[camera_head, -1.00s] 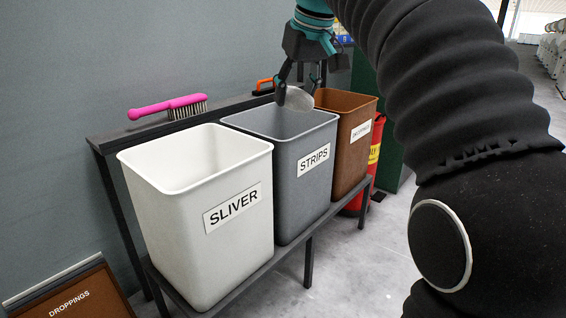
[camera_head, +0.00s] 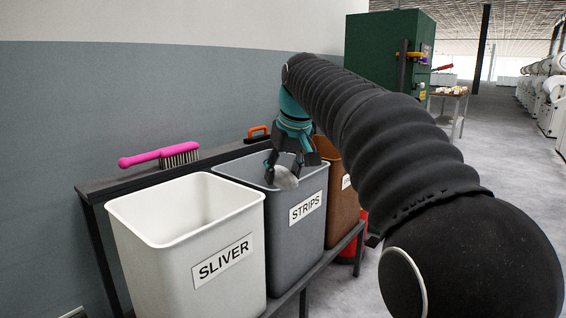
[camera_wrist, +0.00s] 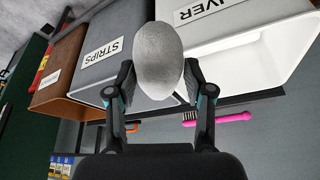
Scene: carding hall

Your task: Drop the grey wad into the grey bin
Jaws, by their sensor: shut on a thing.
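The grey wad (camera_head: 285,178) is a pale, rounded lump between the fingers of my gripper (camera_head: 284,166). My gripper points down at the grey bin (camera_head: 285,218), which is labelled STRIPS and stands between a white bin and a brown bin. The wad shows against the bin's open mouth in the head view, near its left front rim; its exact height there is hard to tell. In the wrist view the wad (camera_wrist: 158,58) sits between both fingertips and hides part of the grey bin (camera_wrist: 118,72).
The white SLIVER bin (camera_head: 188,262) stands to the left and the brown bin (camera_head: 342,205) to the right, on a dark stand (camera_head: 92,192). A pink brush (camera_head: 160,156) lies on the ledge behind. An orange-handled thing (camera_head: 258,133) is behind the grey bin. A green cabinet (camera_head: 385,50) stands beyond.

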